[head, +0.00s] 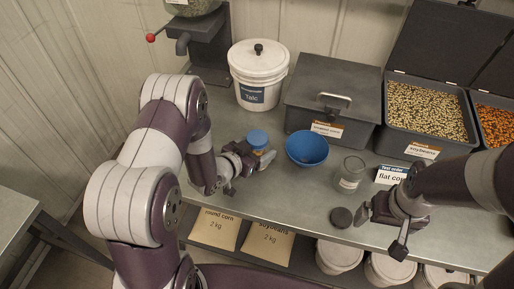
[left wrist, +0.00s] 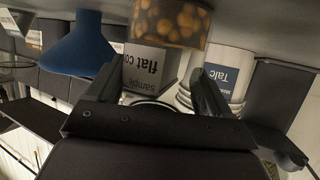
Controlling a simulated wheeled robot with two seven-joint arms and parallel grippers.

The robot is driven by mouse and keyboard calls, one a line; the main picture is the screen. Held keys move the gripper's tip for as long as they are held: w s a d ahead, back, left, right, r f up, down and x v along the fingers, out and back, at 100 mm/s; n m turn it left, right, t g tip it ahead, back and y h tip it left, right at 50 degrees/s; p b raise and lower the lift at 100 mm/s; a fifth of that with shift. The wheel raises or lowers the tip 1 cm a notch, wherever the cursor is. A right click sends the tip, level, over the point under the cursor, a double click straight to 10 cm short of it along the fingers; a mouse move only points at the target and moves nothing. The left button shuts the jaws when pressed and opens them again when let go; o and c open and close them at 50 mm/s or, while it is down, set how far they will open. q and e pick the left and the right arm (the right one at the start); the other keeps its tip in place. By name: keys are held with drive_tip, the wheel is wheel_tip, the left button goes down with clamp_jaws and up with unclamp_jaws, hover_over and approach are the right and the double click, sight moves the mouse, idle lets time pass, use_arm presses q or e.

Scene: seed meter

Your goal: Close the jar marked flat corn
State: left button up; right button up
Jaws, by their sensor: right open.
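A dark round disc (head: 340,217), like a lid, lies flat near the table's front edge. My right gripper (head: 374,211) is open and empty, just right of the disc.
A blue bowl (head: 307,148) and a clear glass jar (head: 351,171) stand right of the labelled jar. A "flat corn" card (head: 391,174) stands further right. The Talc bucket (head: 259,72), a closed grey bin (head: 331,91) and an open soybeans bin (head: 404,147) line the back.

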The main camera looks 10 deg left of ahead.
use_arm(q)
drive_tip(key=shift+o, duration=1.3)
drive_tip(key=shift+r+p, duration=0.3)
drive_tip(key=v, duration=1.2)
drive_tip(key=shift+f, duration=0.1)
drive_tip(key=s+r+n+g+y, duration=0.4)
drive_tip(key=s+g+y, duration=0.1)
drive_tip(key=s+g, duration=0.4)
drive_tip(key=shift+d+r+n+g+y, duration=0.2)
drive_tip(key=shift+r+n+g+y, duration=0.2)
drive_tip(key=shift+g, duration=0.6)
